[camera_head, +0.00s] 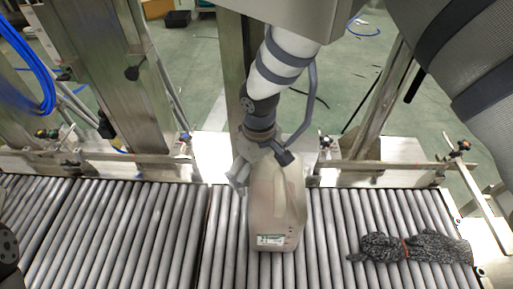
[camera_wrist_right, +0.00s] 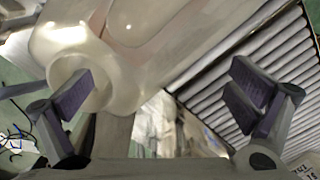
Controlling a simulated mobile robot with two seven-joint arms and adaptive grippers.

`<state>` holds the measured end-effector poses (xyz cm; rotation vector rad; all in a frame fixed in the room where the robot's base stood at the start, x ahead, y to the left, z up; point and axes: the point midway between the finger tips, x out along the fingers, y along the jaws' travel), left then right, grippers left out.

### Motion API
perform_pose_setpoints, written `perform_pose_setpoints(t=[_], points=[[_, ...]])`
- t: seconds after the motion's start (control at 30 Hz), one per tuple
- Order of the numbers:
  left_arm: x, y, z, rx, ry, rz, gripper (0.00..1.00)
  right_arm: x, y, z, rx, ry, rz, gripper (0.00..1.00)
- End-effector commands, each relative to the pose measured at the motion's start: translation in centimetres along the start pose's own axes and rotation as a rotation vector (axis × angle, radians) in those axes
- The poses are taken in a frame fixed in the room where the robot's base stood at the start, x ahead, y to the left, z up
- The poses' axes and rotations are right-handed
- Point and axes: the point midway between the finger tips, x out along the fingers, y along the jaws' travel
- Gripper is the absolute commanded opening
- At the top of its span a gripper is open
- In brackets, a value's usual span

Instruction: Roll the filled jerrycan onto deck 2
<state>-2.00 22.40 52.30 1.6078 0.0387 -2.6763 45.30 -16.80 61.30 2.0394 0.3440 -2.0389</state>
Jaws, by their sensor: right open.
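A beige, semi-translucent jerrycan (camera_head: 272,210) with a small green-and-white label stands on the roller conveyor (camera_head: 330,240), right of a gap between roller sections. My right gripper (camera_head: 262,163) is at the top rear of the jerrycan, its fingers spread. In the right wrist view the jerrycan (camera_wrist_right: 140,60) fills the top, with its round cap end by the left finger. There my right gripper (camera_wrist_right: 163,105) is open with nothing clamped between its fingers. I cannot tell which roller section is deck 2. My left gripper is not in view.
A dark grey knitted bundle (camera_head: 415,248) with a red tie lies on the rollers at the right. The roller section to the left (camera_head: 125,235) is clear. Metal posts and a rail (camera_head: 110,158) run along the back edge. Blue hoses (camera_head: 30,65) hang at the upper left.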

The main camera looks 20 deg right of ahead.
Motion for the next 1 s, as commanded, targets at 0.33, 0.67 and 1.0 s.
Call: perform_pose_setpoints(t=[0.33,0.67,1.0], points=[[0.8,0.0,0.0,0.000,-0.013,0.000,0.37,4.8,0.0,0.0,0.000,0.000,0.000,1.00],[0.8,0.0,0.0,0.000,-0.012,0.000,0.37,4.8,0.0,0.0,0.000,0.001,0.000,0.80],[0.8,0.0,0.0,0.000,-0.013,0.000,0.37,4.9,-0.1,0.1,-0.001,-0.004,-0.001,0.03]])
